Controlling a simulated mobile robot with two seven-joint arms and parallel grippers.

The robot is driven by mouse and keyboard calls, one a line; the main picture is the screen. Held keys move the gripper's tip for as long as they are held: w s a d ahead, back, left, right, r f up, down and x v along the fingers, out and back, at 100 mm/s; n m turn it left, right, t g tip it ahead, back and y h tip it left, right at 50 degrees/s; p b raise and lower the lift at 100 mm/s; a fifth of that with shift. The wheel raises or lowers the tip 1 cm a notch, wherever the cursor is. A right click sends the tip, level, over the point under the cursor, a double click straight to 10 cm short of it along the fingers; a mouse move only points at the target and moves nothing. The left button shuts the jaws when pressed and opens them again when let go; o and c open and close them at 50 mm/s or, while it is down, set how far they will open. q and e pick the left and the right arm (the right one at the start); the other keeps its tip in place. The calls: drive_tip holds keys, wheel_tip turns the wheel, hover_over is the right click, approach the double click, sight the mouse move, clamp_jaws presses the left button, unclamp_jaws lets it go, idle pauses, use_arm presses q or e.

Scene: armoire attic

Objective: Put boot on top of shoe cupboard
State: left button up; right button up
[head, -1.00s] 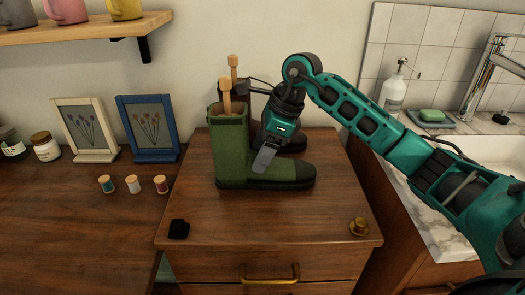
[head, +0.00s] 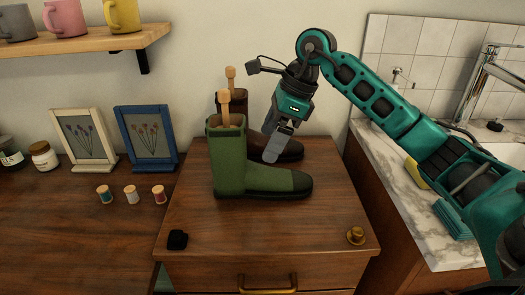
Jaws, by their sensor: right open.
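A green boot (head: 230,160) stands upright on the wooden top of a drawer cupboard (head: 250,225), toe to the right, with a wooden boot tree (head: 225,108) in its shaft. A brown boot (head: 290,148) stands behind it, partly hidden by the green boot and my gripper, with another wooden tree (head: 230,78). My right gripper (head: 272,155) is open, pointing down just above and behind the green boot's foot, in front of the brown boot. It holds nothing visible. My left gripper is not in view.
A small black object (head: 177,239) and a brass knob-like item (head: 355,236) sit at the cupboard top's front corners. A lower wooden surface at left holds thread spools (head: 132,195) and picture frames (head: 147,140). A marble counter (head: 395,180) with a sink is at right.

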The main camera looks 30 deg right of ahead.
drive_tip(key=v, duration=0.5)
drive_tip(key=shift+r, duration=0.1)
idle(0.3)
